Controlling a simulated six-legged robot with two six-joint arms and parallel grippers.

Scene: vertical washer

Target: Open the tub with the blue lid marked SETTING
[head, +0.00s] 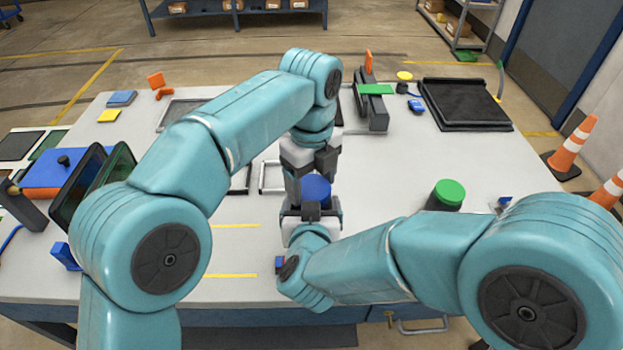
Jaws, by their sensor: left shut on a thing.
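The tub's blue lid (316,187) shows near the middle of the table; its marking cannot be read and the tub body is mostly hidden. My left gripper (311,178) reaches down from above and is shut on the blue lid. My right gripper (312,209) is at the near side, with its fingers at either side of the tub below the lid. Whether the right fingers press on the tub is hidden.
A dark tub with a green lid (449,192) stands to the right. A black tray (464,104) lies at the back right, near a dark device with a green plate (376,89). Dark panels (85,185) stand at left.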

